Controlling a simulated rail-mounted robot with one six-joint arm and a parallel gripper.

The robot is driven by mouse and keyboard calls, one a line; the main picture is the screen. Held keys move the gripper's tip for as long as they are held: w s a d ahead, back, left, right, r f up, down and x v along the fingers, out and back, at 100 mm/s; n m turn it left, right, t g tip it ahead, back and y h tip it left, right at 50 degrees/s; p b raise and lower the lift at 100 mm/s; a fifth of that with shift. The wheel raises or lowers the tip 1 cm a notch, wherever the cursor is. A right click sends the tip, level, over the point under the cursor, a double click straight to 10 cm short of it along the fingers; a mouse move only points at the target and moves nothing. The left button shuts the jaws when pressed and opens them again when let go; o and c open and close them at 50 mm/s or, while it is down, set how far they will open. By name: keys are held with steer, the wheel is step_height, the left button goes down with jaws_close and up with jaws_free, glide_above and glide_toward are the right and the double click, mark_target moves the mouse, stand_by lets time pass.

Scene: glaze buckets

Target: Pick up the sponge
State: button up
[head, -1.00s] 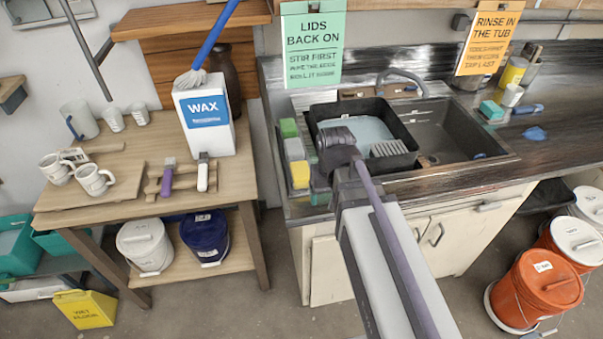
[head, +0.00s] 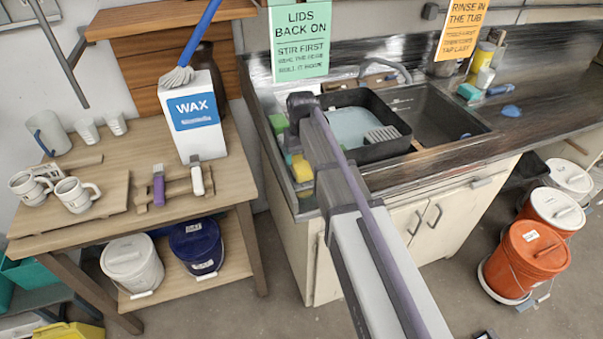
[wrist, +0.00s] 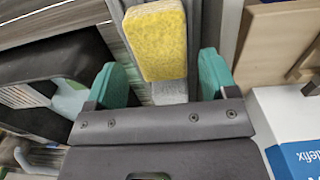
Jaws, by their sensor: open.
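A yellow sponge (head: 302,168) sits at the left end of the sink counter, beside the black tub. It also shows in the wrist view (wrist: 156,42), at the top centre. My gripper (wrist: 160,85) has two teal fingers, spread apart. In the wrist view the yellow sponge lies ahead of and between the fingers, and neither finger visibly touches it. A grey block lies just below the sponge in that view. In the head view my arm hides the fingertips and part of the sponge row.
A green block (head: 278,123) stands behind the yellow sponge. The black tub (head: 400,147) of water is close on its right. A WAX container (head: 193,118) stands on the wooden table (head: 215,208) to the left. A teal block (head: 468,91) lies far right on the counter.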

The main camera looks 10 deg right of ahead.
mark_target(302, 164)
step_height(302, 164, down, 5)
steer(key=b, duration=0.4)
steer(key=shift+f, duration=0.1)
steer(key=shift+r, duration=0.25)
steer(key=shift+c, duration=0.3)
steer(key=c, duration=0.6)
steer(key=shift+r, duration=0.1)
step_height(302, 164, up, 10)
steer(key=p, duration=1)
steer(key=shift+r, duration=0.1)
steer(key=shift+f, duration=0.2)
